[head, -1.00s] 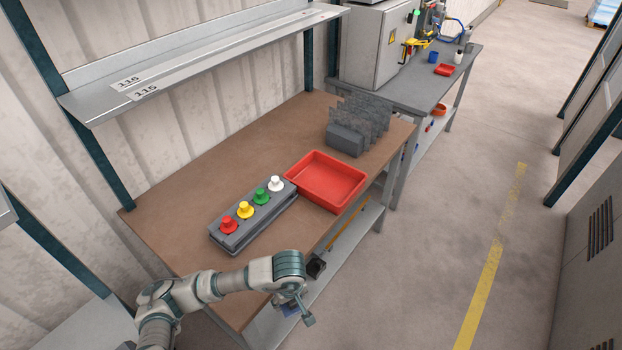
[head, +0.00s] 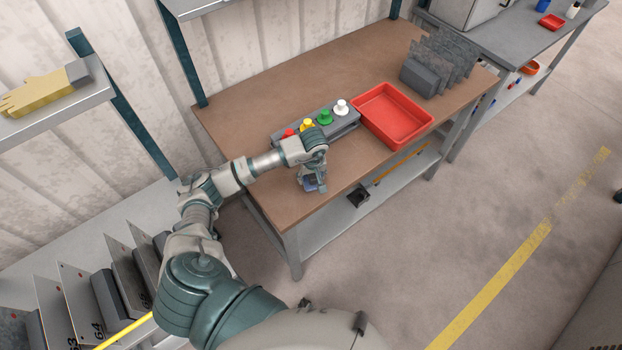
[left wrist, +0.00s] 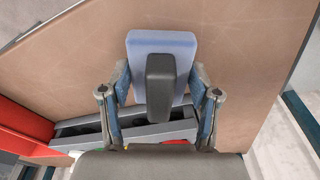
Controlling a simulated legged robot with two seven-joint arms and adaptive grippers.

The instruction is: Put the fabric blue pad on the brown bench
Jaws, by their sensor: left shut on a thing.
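My left gripper (head: 313,178) is shut on the blue pad (head: 315,186), above the front edge of the brown bench (head: 265,90). In the left wrist view the pad (left wrist: 160,42) is a light blue block with a dark grey grip (left wrist: 160,86) between the two fingers. The brown bench top lies behind and below the pad in that view. Whether the pad touches the bench top I cannot tell. My right gripper is not in view.
A grey button box (head: 345,122) with coloured knobs lies on the bench, partly behind my left arm. A red tray (head: 392,115) and a grey rack (head: 437,67) stand to its right. The bench's front left and back left are clear. A shelf with a yellow glove (head: 45,93) is at left.

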